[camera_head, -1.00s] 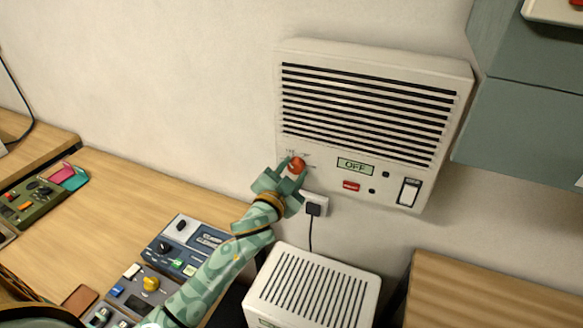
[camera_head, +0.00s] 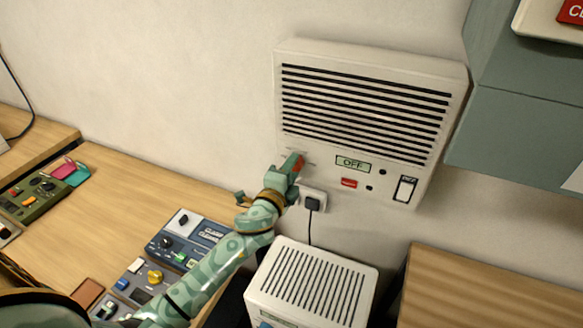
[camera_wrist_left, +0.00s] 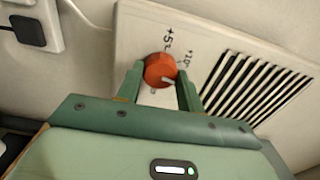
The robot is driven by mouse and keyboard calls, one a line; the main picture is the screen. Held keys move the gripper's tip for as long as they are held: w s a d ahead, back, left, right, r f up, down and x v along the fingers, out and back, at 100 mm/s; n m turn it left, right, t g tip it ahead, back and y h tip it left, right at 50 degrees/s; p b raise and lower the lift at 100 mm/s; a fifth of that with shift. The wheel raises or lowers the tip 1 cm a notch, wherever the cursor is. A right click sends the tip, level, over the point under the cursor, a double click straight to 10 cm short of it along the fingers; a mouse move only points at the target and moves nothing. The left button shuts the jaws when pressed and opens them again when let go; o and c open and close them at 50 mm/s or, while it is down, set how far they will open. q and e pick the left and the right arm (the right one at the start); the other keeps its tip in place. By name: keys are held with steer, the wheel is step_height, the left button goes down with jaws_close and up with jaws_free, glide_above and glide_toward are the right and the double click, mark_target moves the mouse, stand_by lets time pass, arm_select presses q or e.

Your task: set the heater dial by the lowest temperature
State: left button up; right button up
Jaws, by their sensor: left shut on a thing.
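The wall heater (camera_head: 370,70) is a cream box with dark slats, and its small display (camera_head: 353,164) reads "OFF". Its round orange-red dial (camera_head: 298,162) is at the lower left of the front. My left gripper (camera_head: 293,166) is at the dial, partly covering it in the head view. In the left wrist view, the fingers of the left gripper (camera_wrist_left: 160,88) are shut on the dial (camera_wrist_left: 159,69), one on each side. Marks like "+5" and "+10" are printed around it, and a white line on the dial points to the right. My right gripper is not in view.
A red button (camera_head: 349,183) and a rocker switch (camera_head: 405,189) are right of the dial. A black plug (camera_head: 313,203) sits in a socket below. A slatted white box (camera_head: 313,283) stands under it. Control panels lie on the wooden desk (camera_head: 110,190). A grey-green cabinet (camera_head: 525,130) is at right.

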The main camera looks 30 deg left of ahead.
arm_select(q)
steer(key=shift+m, duration=1.7)
steer(key=shift+f+p, duration=0.1)
steer(key=shift+p, duration=0.2)
steer(key=o, duration=1)
steer(key=shift+s, duration=0.1)
steer(key=s+d+b, duration=0.1)
steer(key=s+b, duration=0.1)
steer(key=s, duration=1.4)
